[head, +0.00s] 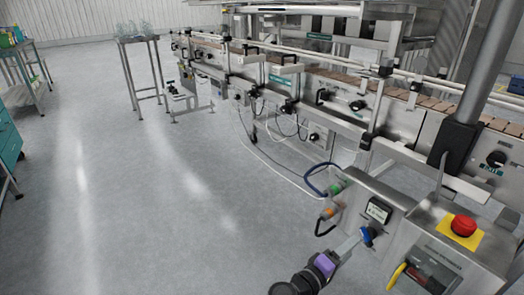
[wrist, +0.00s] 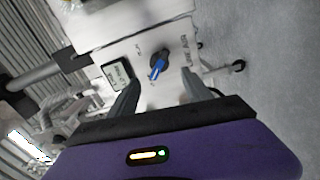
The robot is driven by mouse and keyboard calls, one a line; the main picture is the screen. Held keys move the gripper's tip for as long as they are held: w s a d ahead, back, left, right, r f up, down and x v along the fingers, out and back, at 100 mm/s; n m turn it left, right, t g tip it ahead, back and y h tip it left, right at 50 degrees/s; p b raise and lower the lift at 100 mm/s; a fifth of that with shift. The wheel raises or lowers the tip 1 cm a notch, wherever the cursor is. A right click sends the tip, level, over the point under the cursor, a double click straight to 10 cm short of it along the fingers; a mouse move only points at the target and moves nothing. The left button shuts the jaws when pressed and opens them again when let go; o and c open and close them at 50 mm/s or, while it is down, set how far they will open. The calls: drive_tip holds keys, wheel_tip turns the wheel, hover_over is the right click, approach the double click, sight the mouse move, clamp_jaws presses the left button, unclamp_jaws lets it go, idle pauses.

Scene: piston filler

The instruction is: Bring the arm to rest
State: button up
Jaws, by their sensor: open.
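My gripper (head: 349,245) reaches toward the steel control box at the lower right of the head view. In the wrist view my gripper (wrist: 160,88) shows its two fingers spread apart, one on each side below a blue knob (wrist: 157,66). The fingers look empty. The blue knob also shows in the head view (head: 367,236), just beyond the fingertips. Whether the fingers touch the knob cannot be told. The knob sits on a pale panel beside a small display (wrist: 117,73) and lettering that reads "LINE AIR".
A red emergency button (head: 463,225) on a yellow plate tops the control box. A yellow-handled switch (head: 397,276) is on its front. The conveyor (head: 330,80) runs along the right and back. A small table (head: 137,39) stands far off.

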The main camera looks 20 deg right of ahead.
drive_tip(key=w+a+f+n+t+y, duration=0.1)
drive_tip(key=w+a+n+t+y, duration=0.15)
drive_tip(key=w, duration=0.25)
drive_tip(key=s+a+f+t+y, duration=0.25)
drive_tip(key=s+a+y, duration=0.2)
drive_tip(key=a, duration=0.25)
drive_tip(key=s+a+f+t+y, duration=0.2)
drive_tip(key=s+a+f+y, duration=0.15)
drive_tip(key=a+y, duration=0.25)
drive_tip(key=s+a+r+m+t+y, duration=0.15)
drive_tip(key=s+r, duration=0.45)
drive_tip(key=s, duration=0.6)
drive_tip(key=s+r+m+y, duration=0.1)
drive_tip(key=s+r+m, duration=0.1)
drive_tip(key=s+r, duration=0.65)
drive_tip(key=s+a+r+m+y, duration=0.15)
drive_tip(key=s+r, duration=0.25)
drive_tip(key=s, duration=1)
wheel_tip(320, 180, up, 28)
drive_tip(key=p, duration=2.8)
drive_tip(key=shift+s+d+p, duration=0.3)
drive_tip(key=shift+d+p, duration=0.1)
drive_tip(key=shift+d, duration=0.05)
